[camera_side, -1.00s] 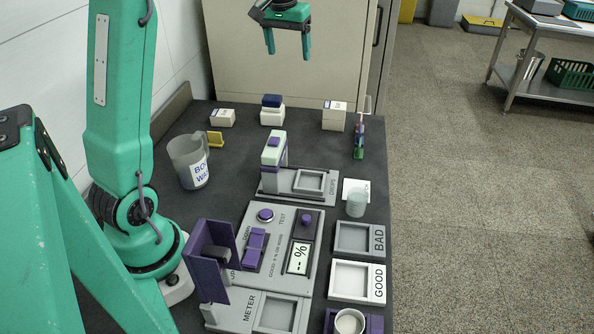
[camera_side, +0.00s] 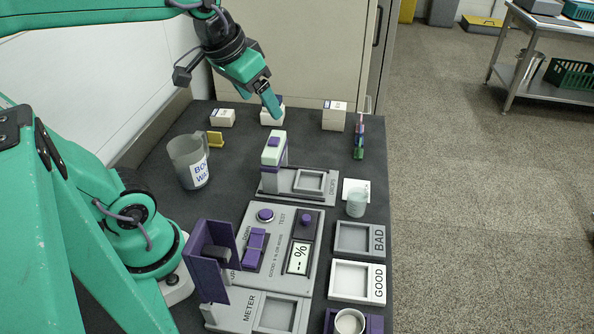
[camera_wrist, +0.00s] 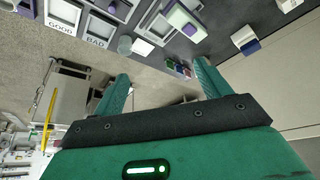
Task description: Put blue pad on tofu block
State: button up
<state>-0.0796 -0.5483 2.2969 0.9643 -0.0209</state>
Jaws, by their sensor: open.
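The dark blue pad (camera_side: 280,99) is on a white block (camera_side: 265,120) at the back middle of the table, in the side view. My gripper's fingers hide most of the pad there. I cannot tell for sure which white block is the tofu block. My gripper (camera_side: 274,112) points down and right in front of the pad, its fingers overlapping in that view; contact cannot be told.
White blocks stand at the back left (camera_side: 222,117) and back right (camera_side: 334,119). A jug (camera_side: 188,163), a yellow piece (camera_side: 216,139) and a colourful item (camera_side: 358,141) stand nearby. The grey tester (camera_side: 275,240) and the BAD (camera_side: 359,239) and GOOD (camera_side: 357,281) trays are further forward.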

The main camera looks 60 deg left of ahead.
jog(key=s+d+f+m, duration=0.1)
jog(key=s+d+f, duration=0.1)
jog(key=s+f, duration=0.1)
jog(key=shift+s+t, duration=0.3)
jog(key=shift+s, duration=0.5)
